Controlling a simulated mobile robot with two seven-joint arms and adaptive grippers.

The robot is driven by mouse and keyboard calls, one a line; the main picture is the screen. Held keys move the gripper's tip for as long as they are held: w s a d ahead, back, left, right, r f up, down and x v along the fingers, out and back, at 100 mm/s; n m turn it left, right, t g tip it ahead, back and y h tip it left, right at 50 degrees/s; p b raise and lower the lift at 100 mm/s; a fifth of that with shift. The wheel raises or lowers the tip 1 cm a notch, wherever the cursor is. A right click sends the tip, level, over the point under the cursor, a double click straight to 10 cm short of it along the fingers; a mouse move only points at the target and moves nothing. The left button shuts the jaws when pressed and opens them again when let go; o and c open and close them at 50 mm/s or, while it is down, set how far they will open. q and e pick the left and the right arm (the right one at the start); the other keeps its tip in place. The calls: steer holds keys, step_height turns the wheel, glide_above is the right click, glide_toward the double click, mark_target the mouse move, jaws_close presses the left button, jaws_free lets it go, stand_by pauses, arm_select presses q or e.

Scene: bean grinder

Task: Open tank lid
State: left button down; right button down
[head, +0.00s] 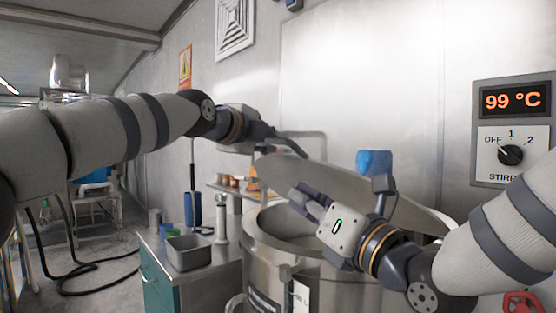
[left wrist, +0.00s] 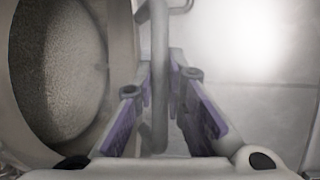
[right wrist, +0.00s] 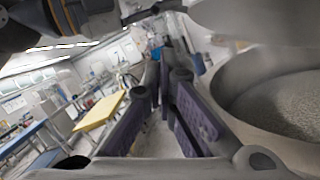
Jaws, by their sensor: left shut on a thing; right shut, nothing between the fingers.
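The steel tank (head: 270,262) stands open at the centre right of the head view. Its grainy contents show in the right wrist view (right wrist: 290,100). The round grey lid (head: 415,205) is raised and tilted over the tank mouth. My left gripper (head: 292,146) is at the lid's upper edge, shut on the lid handle. The handle bar (left wrist: 159,65) passes between its fingers in the left wrist view. My right gripper (head: 306,200) is shut and empty, over the tank mouth in front of the lid. My right arm hides part of the tank and lid.
A steel side table (head: 205,255) with a metal tray (head: 188,252) stands left of the tank. A control panel (head: 513,125) reading 99 °C is on the right wall. A blue block (head: 375,163) shows above my right wrist. Black hoses (head: 90,265) lie on the floor.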

steer(key=w+a+r, duration=0.3)
steer(key=w+r, duration=0.2)
steer(key=w, duration=0.4)
steer(key=shift+a+r, duration=0.2)
steer(key=shift+r, duration=0.15)
steer(key=shift+w, duration=0.1)
